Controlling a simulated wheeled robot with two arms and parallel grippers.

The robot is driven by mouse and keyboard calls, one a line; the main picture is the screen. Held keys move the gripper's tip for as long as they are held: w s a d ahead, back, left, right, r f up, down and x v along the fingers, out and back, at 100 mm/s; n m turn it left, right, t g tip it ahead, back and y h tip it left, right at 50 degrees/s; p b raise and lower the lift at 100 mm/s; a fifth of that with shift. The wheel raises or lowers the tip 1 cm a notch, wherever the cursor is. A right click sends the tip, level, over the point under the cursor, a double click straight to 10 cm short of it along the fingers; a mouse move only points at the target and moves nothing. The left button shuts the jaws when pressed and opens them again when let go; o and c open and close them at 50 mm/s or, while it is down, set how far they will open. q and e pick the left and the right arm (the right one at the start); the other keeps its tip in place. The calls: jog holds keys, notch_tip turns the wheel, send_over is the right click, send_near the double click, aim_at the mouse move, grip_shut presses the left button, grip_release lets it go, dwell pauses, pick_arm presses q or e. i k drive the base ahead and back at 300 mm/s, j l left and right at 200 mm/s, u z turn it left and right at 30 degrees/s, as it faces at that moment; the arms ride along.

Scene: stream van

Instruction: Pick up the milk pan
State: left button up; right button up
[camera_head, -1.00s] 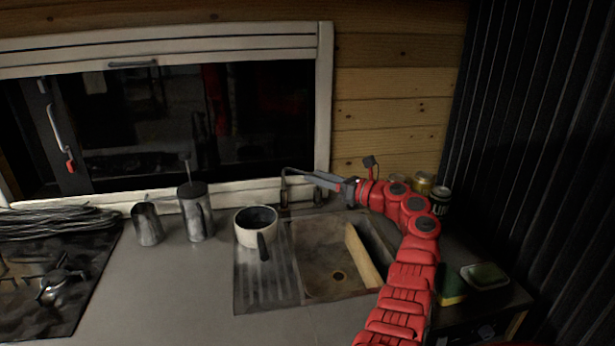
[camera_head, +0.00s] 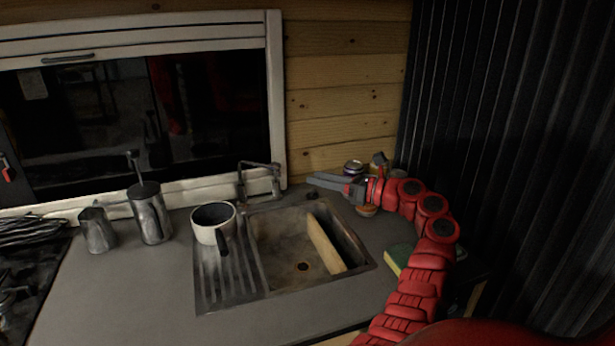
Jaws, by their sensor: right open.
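The milk pan (camera_head: 207,233) is white outside with a dark inside and a dark handle that points toward the front. It stands upright on the ribbed drainboard (camera_head: 236,283), left of the sink basin. My right gripper (camera_head: 318,181) is open and empty. It is above the back right of the sink, to the right of the pan and well apart from it, with its fingers pointing left. My left gripper is not in view.
The sink basin (camera_head: 275,276) holds a wooden board (camera_head: 325,245). A French press (camera_head: 149,217) and a metal jug (camera_head: 97,231) are left of the pan. A sponge (camera_head: 398,257) and jars (camera_head: 353,168) are at the right. The front-left counter is clear.

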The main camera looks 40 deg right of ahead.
aim_at(218, 236)
jog(key=k, duration=1)
